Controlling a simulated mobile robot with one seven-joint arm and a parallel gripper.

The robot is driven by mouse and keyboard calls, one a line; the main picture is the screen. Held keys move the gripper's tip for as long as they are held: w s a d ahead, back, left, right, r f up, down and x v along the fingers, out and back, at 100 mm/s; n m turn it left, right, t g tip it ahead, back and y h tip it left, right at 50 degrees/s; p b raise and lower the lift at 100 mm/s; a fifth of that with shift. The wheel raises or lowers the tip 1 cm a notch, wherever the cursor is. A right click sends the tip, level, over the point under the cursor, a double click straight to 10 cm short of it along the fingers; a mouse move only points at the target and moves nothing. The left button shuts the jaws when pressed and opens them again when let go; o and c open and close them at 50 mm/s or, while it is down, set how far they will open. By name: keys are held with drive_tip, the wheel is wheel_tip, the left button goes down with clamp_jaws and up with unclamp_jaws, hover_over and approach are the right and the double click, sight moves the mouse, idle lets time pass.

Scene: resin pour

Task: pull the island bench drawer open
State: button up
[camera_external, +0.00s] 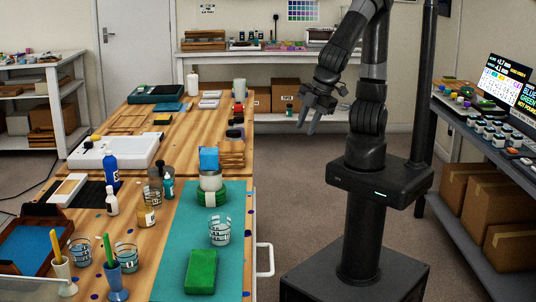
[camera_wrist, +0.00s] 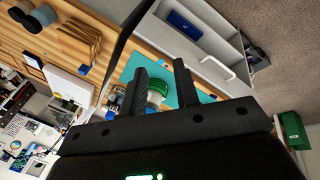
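The island bench (camera_external: 175,120) has a wooden top and runs along the left of the external view. A white bar handle (camera_external: 265,260) stands out from its right side near the front. My gripper (camera_external: 308,120) is raised in the aisle right of the bench, well apart from the handle, fingers pointing down. The wrist view shows its fingers (camera_wrist: 161,75) spread with nothing held between them.
A pale recess beside the handle's front holds a blue object (camera_wrist: 185,22). Cups and a green block (camera_external: 201,271) stand on or beside the teal mat (camera_external: 175,260). A shelf with cardboard boxes (camera_external: 495,200) stands at right.

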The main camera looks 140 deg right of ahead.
drive_tip(key=w+a+f+n+h, duration=0.1)
drive_tip(key=w+a+f+h, duration=0.15)
drive_tip(key=w+f, duration=0.4)
drive_tip(key=n+t+h, duration=0.5)
drive_tip(key=n+t, duration=0.3)
drive_tip(key=t, duration=0.1)
approach(271, 259)
drive_tip(key=x, duration=1)
drive_tip(key=shift+a+f, duration=0.1)
drive_tip(key=shift+f, duration=0.2)
clamp_jaws()
